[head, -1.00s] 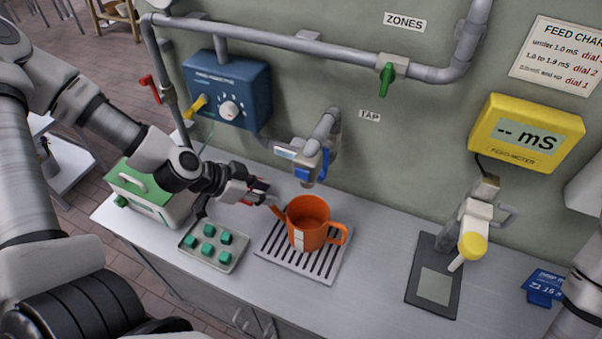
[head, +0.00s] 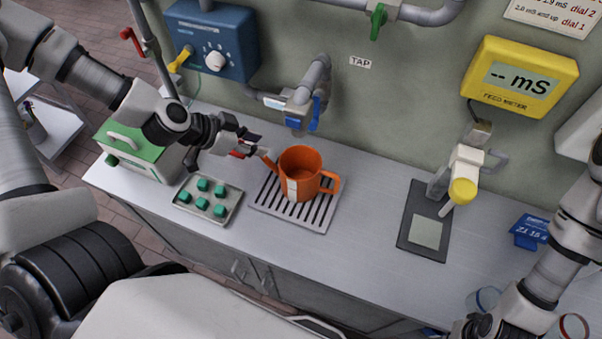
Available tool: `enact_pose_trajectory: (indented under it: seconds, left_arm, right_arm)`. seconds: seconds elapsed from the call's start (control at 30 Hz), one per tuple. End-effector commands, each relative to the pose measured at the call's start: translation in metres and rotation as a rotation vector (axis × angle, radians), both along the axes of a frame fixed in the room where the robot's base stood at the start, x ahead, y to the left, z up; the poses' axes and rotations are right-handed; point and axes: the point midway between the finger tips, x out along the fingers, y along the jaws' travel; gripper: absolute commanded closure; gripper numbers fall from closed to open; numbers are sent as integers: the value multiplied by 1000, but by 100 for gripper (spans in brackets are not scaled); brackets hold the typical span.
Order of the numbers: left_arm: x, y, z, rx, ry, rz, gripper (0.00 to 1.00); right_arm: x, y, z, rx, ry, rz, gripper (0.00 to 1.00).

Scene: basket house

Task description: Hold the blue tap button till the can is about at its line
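The orange can (head: 299,172) stands upright on the slatted drip tray (head: 270,205), below the tap (head: 306,88). A pale strip marks its front, its spout points left and its handle right. The tap has a blue block (head: 293,123) at its low front and a taller blue piece (head: 315,113) on its right; I cannot tell which is the button. My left gripper (head: 249,147) is just left of the can by the spout tip, below and left of the tap, fingers apart and apparently empty. The water level cannot be made out. My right arm is at lower right; its fingertips are out of view.
A tray of green cubes (head: 234,210) and a green-topped box (head: 127,142) stand left. A blue dial box (head: 240,42) and a yellow meter reading "-- mS" (head: 545,61) hang on the wall. A dark pad (head: 411,240) with a yellow-tipped probe (head: 462,191) stands right of the can.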

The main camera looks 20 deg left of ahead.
Motion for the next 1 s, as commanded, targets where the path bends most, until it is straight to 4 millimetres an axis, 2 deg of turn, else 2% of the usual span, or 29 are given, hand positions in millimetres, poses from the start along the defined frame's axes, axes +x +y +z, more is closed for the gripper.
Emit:
enact_pose_trajectory:
  seconds: [0.27, 0.37, 1.0]
  left_arm:
    - [0, 0, 0, 0, 0, 0, 67]
    - [0, 0, 0, 0, 0, 0, 99]
    - [0, 0, 0, 0, 0, 0, 100]
  right_arm:
    - [0, 0, 0, 0, 0, 0, 100]
    - [0, 0, 0, 0, 0, 0, 100]
    - [0, 0, 0, 0, 0, 0, 100]
